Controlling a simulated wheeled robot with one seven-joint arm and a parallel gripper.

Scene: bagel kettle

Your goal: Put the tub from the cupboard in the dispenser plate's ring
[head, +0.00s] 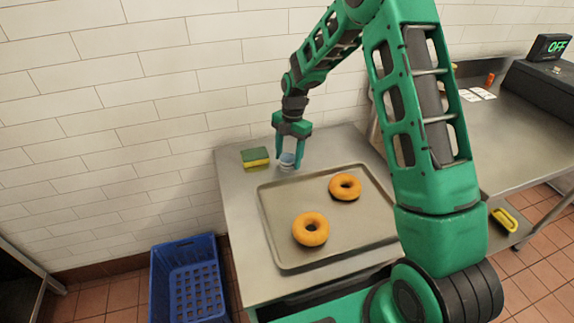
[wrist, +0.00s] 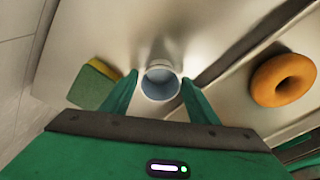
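The tub (head: 287,159) is a small round cup, blue inside with a pale rim, upright low over the steel counter near the wall. In the wrist view the tub (wrist: 161,85) lies between the two green fingers, its open top facing the camera. My gripper (head: 289,156) points down with one finger on each side of it. In the wrist view my gripper (wrist: 160,80) has its fingertips very close to the tub's sides; I cannot tell if they press on it. A pale band shows under the tub; whether this is the plate's ring is unclear. No cupboard can be made out.
A yellow-green sponge (head: 255,157) lies just left of the tub. A metal tray (head: 280,246) with two orange bagels (head: 310,229) covers most of the counter (head: 234,190) to the right and front. A blue crate (head: 188,280) stands on the floor at left.

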